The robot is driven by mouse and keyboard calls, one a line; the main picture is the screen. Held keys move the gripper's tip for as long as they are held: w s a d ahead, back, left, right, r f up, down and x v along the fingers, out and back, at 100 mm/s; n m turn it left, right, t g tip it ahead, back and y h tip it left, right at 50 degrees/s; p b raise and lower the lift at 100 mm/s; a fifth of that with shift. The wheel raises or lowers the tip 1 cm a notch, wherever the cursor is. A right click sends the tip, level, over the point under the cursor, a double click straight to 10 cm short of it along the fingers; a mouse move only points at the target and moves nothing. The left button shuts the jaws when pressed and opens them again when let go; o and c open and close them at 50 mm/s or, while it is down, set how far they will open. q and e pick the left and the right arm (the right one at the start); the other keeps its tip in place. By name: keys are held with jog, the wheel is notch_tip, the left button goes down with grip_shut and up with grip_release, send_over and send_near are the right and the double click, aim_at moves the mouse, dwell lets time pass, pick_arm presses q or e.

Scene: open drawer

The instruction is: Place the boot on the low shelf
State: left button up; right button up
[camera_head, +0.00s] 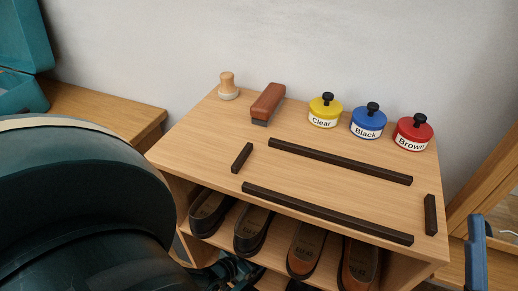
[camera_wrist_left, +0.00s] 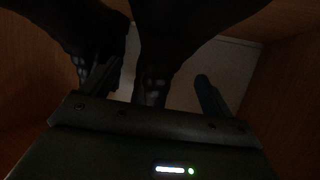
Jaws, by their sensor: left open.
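In the left wrist view my left gripper (camera_wrist_left: 152,88) is open, its two fingers pointing into a dim wooden compartment. One dark boot-like shape (camera_wrist_left: 155,50) shows between the fingers; contact cannot be told. A second dark shape (camera_wrist_left: 70,35) lies to the left, by the left finger. That shelf holds dark shoes (camera_head: 252,230) and brown shoes (camera_head: 305,248). A blue upright piece (camera_head: 477,255) at bottom right may be my right gripper.
The unit's top (camera_head: 200,140) carries a wooden-handled dauber (camera_head: 228,87), a brush (camera_head: 267,103), yellow (camera_head: 325,110), blue (camera_head: 368,121) and red (camera_head: 413,133) polish tins, and dark strips framing a bare area. Shelf side walls flank the left gripper closely.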

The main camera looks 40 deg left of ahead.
pick_arm(q)
jog(key=p+v, duration=0.3)
jog(key=v, duration=0.5)
jog(key=shift+s+r, duration=0.15)
jog(key=shift+s, duration=0.45)
pick_arm(e)
jog(key=shift+s+a+f+m+g+h, duration=0.15)
jog(key=shift+f+m+g+h, duration=0.2)
jog(key=shift+f+m+h, duration=0.8)
jog(key=shift+s+a+f+m+g+h, duration=0.15)
jog(key=shift+f+m+g+h, duration=0.2)
jog(key=shift+f+m+h, duration=0.75)
jog(key=shift+f, duration=0.1)
